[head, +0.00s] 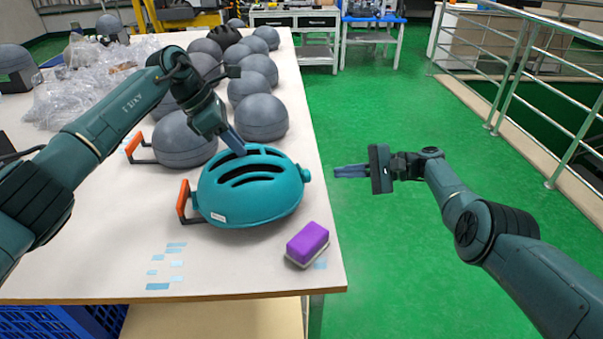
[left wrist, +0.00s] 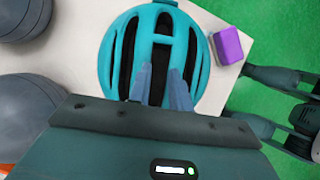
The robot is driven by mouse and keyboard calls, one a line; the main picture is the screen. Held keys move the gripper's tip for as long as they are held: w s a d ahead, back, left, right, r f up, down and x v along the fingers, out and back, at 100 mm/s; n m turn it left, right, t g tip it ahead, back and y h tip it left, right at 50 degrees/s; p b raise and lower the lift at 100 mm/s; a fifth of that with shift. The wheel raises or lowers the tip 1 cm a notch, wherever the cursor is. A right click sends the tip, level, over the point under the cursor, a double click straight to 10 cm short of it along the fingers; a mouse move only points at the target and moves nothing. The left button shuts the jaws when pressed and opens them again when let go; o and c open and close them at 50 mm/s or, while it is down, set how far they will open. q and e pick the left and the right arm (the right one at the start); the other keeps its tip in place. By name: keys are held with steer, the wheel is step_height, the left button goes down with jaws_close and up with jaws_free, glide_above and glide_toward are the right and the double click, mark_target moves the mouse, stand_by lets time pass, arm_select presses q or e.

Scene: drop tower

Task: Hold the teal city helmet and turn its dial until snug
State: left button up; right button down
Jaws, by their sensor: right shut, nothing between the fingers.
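The teal city helmet (head: 250,195) sits on the white table near its right edge, with dark vent slots on top. A small teal knob (head: 305,174), apparently the dial, sticks out on its right side. My left gripper (head: 238,146) points down at the helmet's top vents. In the left wrist view its two fingers (left wrist: 163,82) stand apart over the helmet (left wrist: 203,70), with a dark slot between them; contact is unclear. My right gripper (head: 338,171) is shut and empty, a little right of the knob, beyond the table edge, pointing left.
A purple block (head: 307,242) lies at the table's front right corner. An orange handle (head: 183,202) is at the helmet's left. Several grey domes (head: 262,117) and clear plastic bags (head: 80,85) fill the table behind. The green floor (head: 375,110) to the right is open, with a railing beyond.

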arm_select(q)
steer(key=shift+w+a+r+p, duration=0.1)
steer(key=shift+a+r+p, duration=0.05)
steer(key=shift+r+p, duration=0.55)
step_height(320, 180, up, 4)
steer(key=p, duration=0.2)
steer(key=shift+p, duration=0.35)
